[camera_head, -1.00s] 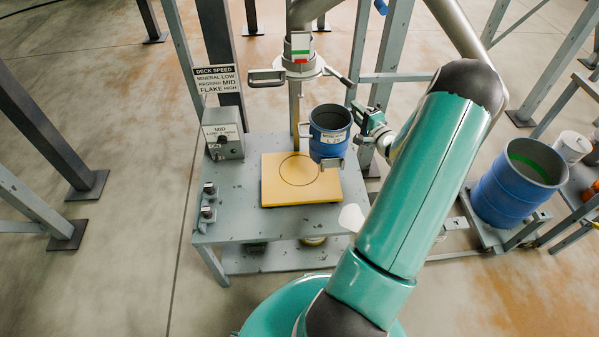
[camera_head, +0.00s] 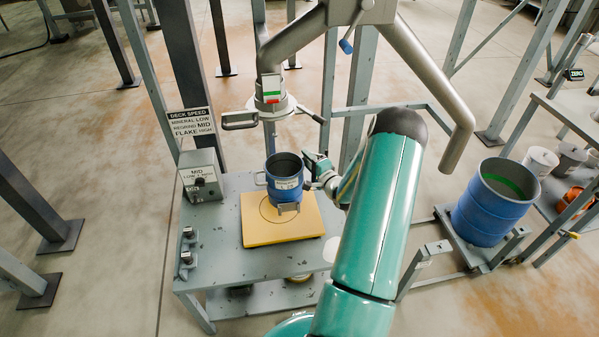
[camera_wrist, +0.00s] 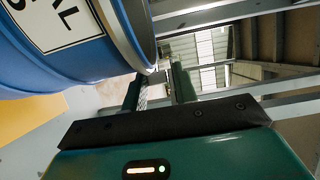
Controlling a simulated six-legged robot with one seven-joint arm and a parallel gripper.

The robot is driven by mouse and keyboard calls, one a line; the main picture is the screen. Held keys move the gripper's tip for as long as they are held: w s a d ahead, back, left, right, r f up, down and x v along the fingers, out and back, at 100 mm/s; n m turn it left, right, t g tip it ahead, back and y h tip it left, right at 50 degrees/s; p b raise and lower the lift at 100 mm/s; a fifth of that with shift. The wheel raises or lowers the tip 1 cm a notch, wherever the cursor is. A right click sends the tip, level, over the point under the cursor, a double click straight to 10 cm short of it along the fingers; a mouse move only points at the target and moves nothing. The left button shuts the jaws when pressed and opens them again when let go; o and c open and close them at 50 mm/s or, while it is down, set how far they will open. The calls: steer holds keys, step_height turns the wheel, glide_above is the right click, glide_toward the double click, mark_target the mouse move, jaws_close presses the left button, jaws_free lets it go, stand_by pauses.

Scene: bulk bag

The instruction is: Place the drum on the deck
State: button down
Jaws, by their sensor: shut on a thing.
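The small blue drum (camera_head: 284,180), open at the top with a white label, is upright over the yellow deck (camera_head: 258,232). Its base covers part of the circle marked on the deck; I cannot tell whether it touches. My gripper (camera_head: 314,176) is at the drum's right side, shut on it. In the wrist view the drum (camera_wrist: 70,45) fills the upper left, its label ending in "AL". My gripper's fingers (camera_wrist: 158,88) are beside the drum wall there; the exact grip point is hidden.
A grey spout (camera_head: 272,95) with handles hangs just behind the drum. A control box (camera_head: 201,176) set near MID and a DECK SPEED sign (camera_head: 191,122) stand at the table's left. A large blue drum (camera_head: 490,210) stands at right, beside a side bench.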

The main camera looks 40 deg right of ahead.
mark_target(300, 164)
steer(key=w+f, duration=0.1)
steer(key=w+a+f, duration=0.1)
steer(key=shift+a+f, duration=0.3)
steer(key=shift+f, duration=0.1)
steer(key=shift+w+f, duration=0.15)
steer(key=shift+f, duration=1.6)
steer(key=c, duration=1.1)
jaws_free()
steer(key=v, duration=1.2)
